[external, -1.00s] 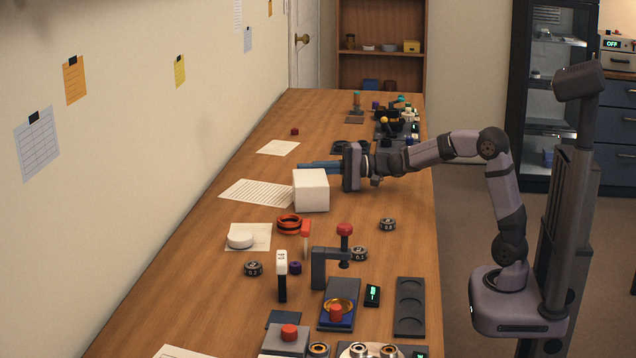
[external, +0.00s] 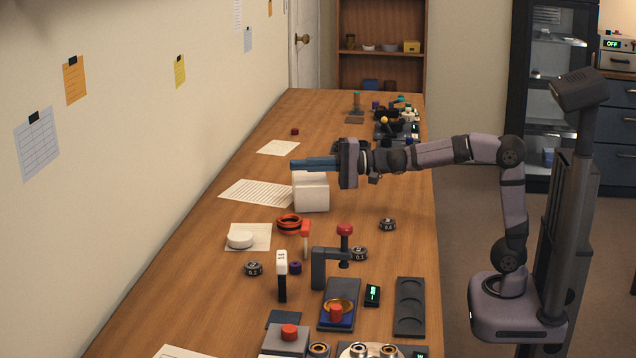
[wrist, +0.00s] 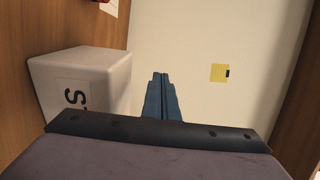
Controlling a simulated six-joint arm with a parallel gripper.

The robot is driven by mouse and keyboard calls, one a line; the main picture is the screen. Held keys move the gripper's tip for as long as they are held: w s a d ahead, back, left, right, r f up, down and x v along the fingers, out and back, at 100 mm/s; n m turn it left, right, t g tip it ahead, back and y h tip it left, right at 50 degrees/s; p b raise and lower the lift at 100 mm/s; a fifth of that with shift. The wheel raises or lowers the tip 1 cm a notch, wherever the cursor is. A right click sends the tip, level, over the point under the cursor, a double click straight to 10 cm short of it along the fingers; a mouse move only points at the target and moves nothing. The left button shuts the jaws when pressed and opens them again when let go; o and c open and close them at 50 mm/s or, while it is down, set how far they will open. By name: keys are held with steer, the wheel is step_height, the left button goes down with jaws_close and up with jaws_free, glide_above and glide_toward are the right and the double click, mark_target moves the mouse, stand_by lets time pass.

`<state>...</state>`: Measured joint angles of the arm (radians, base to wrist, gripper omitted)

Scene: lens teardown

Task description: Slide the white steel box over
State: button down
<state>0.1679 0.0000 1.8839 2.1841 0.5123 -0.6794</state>
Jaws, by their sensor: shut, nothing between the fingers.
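The white steel box (external: 311,196) stands upright on the wooden bench, near the middle of the external view. In the wrist view it shows at left (wrist: 88,82), with a dark letter on a label on one face. My gripper (external: 294,164) is shut and empty, its blue fingers pointing left toward the wall. In the external view the fingers pass across the box's upper far edge. In the wrist view the fingertips (wrist: 160,76) lie to the right of the box with a gap between. I cannot tell whether any part of the gripper touches the box.
A lined sheet (external: 257,192) lies left of the box. Several small parts crowd the far end. The wall runs along the left.

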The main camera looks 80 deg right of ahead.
steer(key=a+b, duration=0.4)
steer(key=a, duration=0.5)
steer(key=shift+a, duration=0.2)
